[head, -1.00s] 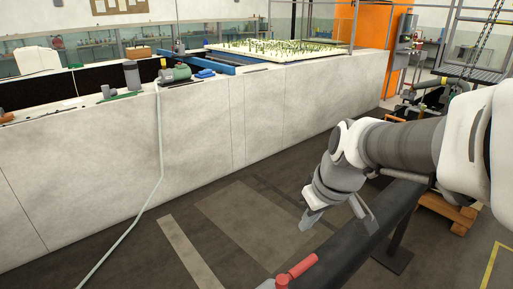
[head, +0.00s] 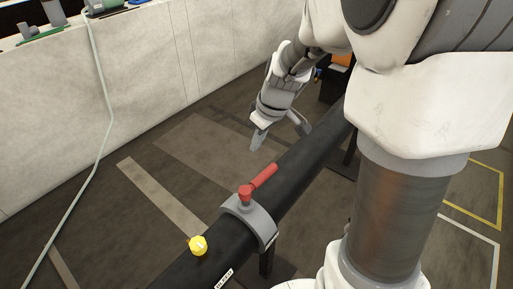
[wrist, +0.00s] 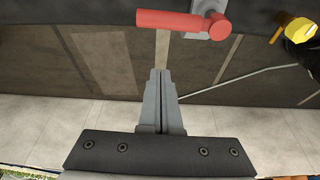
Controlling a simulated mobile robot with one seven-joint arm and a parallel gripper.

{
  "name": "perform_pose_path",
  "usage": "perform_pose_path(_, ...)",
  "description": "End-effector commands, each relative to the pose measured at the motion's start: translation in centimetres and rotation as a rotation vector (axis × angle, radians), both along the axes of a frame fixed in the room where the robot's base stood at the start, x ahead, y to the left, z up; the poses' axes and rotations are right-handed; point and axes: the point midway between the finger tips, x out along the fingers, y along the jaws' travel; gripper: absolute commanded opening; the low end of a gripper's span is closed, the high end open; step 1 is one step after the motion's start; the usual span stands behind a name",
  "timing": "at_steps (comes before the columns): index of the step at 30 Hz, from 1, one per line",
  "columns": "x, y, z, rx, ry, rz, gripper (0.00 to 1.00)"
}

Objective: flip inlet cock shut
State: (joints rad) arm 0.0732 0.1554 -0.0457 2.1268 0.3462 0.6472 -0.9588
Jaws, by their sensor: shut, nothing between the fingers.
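The cock's red lever handle (head: 264,176) sits on a grey collar (head: 262,222) around a black pipe (head: 310,155). The lever points along the pipe, away from me. In the wrist view the red handle (wrist: 170,20) lies across the top, its pivot at its right end. My gripper (head: 257,143) hangs left of the pipe, beyond the lever's free end and apart from it. In the wrist view my gripper's fingers (wrist: 160,75) are together and empty, below the handle in the picture.
A yellow knob (head: 198,245) stands on the pipe nearer me, with a partly visible white label (head: 223,279) close by. A pale long wall (head: 150,70) with a hanging hose (head: 108,120) stands at left. Open floor lies between wall and pipe.

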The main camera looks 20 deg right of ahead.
Motion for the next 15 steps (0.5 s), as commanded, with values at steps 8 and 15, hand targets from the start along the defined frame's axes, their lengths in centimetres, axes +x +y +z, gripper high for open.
perform_pose_path(8, 1.3, 1.0, -5.7, 0.001, 0.007, 0.002, 0.0)
perform_pose_path(15, 1.4, 0.9, -8.4, 0.0, -0.001, -0.003, 0.0)
